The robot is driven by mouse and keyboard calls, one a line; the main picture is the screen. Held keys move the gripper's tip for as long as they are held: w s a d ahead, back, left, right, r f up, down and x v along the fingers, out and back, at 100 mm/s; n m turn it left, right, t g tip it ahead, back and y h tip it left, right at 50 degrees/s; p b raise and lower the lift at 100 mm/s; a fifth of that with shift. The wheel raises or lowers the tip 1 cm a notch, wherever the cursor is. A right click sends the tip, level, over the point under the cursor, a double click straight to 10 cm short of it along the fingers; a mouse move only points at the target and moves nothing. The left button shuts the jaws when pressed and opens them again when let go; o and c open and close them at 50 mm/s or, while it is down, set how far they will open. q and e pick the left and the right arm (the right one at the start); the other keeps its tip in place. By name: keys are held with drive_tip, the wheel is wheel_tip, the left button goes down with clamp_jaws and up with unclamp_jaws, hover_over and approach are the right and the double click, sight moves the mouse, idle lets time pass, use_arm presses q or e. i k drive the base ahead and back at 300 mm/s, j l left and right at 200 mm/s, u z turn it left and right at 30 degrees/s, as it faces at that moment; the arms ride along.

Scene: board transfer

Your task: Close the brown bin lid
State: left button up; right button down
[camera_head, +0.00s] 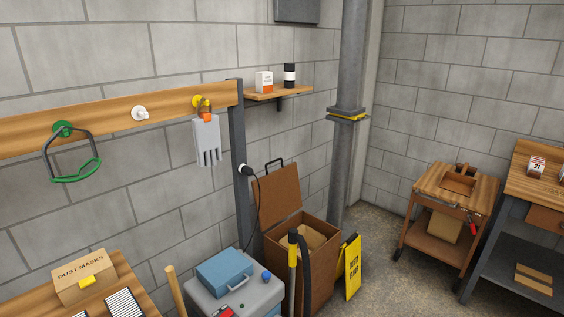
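The brown bin (282,276) stands on the floor in the middle of the head view, against the block wall. Its brown lid (280,194) stands open, tilted up at the back, with a dark handle (273,164) along its top edge. A tan item (310,237) shows inside the open bin. A yellow pole and a dark hose partly hide the bin's front. Neither of my grippers is in view.
A grey box (235,296) with a blue case (225,272) on it stands left of the bin. A yellow floor sign (352,266) stands at its right. A wooden cart (450,208) and a workbench are farther right, with open floor between.

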sight(281, 196)
drive_tip(key=i+l+u, duration=0.35)
drive_tip(key=i+l, duration=1.45)
